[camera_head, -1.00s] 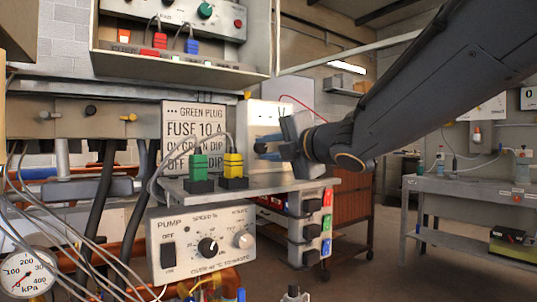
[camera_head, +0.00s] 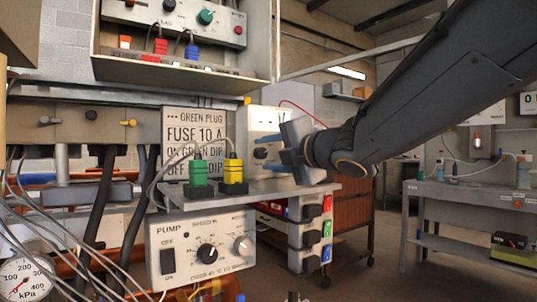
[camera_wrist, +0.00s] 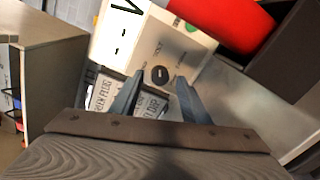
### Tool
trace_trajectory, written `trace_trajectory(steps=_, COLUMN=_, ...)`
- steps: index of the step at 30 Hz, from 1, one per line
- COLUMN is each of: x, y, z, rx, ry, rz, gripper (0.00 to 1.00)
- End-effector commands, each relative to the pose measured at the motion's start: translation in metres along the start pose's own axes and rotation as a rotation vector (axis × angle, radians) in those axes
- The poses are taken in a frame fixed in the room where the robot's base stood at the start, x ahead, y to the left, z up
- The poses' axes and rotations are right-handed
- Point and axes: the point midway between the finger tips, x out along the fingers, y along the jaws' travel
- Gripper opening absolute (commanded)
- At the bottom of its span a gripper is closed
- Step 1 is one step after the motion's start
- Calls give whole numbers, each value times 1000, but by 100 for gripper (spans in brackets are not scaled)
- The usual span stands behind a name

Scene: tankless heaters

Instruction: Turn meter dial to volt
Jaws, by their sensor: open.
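The meter is a pale upright panel (camera_head: 264,119) behind the shelf in the head view, partly hidden by my gripper. In the wrist view its pale face (camera_wrist: 142,42) shows a display and a small dark round dial (camera_wrist: 160,74) with a light mark; small lettering beside it looks like VOLT. My gripper (camera_head: 261,146) is open in front of the meter. In the wrist view its two fingers (camera_wrist: 161,81) stand on either side of the dial. Whether they touch it I cannot tell.
A green plug (camera_head: 198,172) and a yellow plug (camera_head: 233,170) stand on the shelf left of my gripper. A pump control box (camera_head: 203,246) hangs below. A sign (camera_head: 194,132) stands left of the meter. A red object (camera_wrist: 225,20) crosses the upper wrist view.

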Motion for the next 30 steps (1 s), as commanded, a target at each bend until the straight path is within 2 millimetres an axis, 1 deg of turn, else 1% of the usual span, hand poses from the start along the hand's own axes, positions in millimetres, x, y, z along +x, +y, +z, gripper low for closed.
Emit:
trace_trajectory(steps=5, x=-22, y=2, z=1, rx=-2, ry=-2, rz=1, gripper=42)
trace_trajectory(steps=10, x=-55, y=4, z=2, rx=-1, ry=-3, rz=-2, gripper=42)
trace_trajectory(steps=21, x=-73, y=2, z=1, rx=1, ry=0, rz=-2, gripper=42)
trace_trajectory(steps=30, x=-76, y=0, z=0, rx=0, ry=0, rz=-1, gripper=42)
